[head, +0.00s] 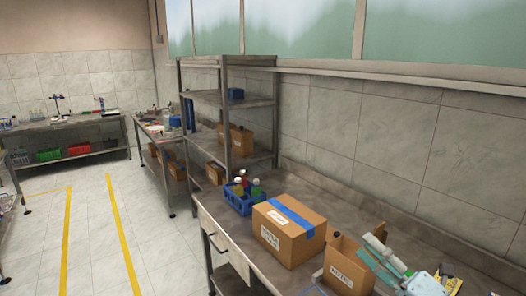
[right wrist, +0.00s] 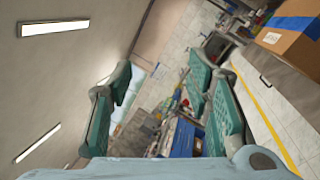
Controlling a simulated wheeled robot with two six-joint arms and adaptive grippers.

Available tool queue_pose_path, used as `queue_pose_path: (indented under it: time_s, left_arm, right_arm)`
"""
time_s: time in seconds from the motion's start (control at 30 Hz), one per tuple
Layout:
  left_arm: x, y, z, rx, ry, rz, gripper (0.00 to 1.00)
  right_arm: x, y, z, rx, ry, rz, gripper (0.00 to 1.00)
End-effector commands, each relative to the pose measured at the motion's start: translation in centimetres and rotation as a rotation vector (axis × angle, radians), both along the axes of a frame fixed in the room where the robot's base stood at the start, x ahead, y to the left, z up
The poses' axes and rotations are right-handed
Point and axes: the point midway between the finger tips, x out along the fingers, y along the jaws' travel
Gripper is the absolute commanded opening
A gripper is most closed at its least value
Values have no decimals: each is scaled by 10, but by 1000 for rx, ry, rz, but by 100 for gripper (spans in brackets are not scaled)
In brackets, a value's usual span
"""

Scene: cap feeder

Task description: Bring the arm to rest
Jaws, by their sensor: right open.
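My right gripper (head: 374,252) shows at the lower right of the head view, with teal finger pads and a pale body. It appears in front of an open cardboard box (head: 346,268) on the workbench; whether it touches the box cannot be told. In the right wrist view the two teal fingers stand wide apart with nothing between them (right wrist: 160,90), so the gripper is open and empty. My left gripper is in neither view.
A taped cardboard box (head: 287,245) and a blue crate with bottles (head: 240,204) stand on the workbench (head: 225,220). A metal shelf (head: 226,100) rises behind them. Yellow tools (head: 447,284) lie at the far right. Tiled floor (head: 95,240) is clear at the left.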

Motion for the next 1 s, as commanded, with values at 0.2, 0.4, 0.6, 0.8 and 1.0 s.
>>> queue_pose_path:
  time_s: [0.2, 0.4, 0.6, 0.8, 1.0]
  left_arm:
    - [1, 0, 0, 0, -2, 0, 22]
    - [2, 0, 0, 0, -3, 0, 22]
    - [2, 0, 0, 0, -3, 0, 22]
    - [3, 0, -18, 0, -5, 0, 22]
    - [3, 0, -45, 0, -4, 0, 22]
  right_arm:
    - [-55, -95, -129, 1086, 537, -639, 46]
    - [-155, -77, -249, 1427, 1008, -1023, 46]
    - [-251, -31, -301, 1539, 1383, -1280, 46]
    - [-279, -17, -384, 1542, 1538, -1410, 46]
    - [-287, -27, -513, 1532, 1558, -1468, 46]
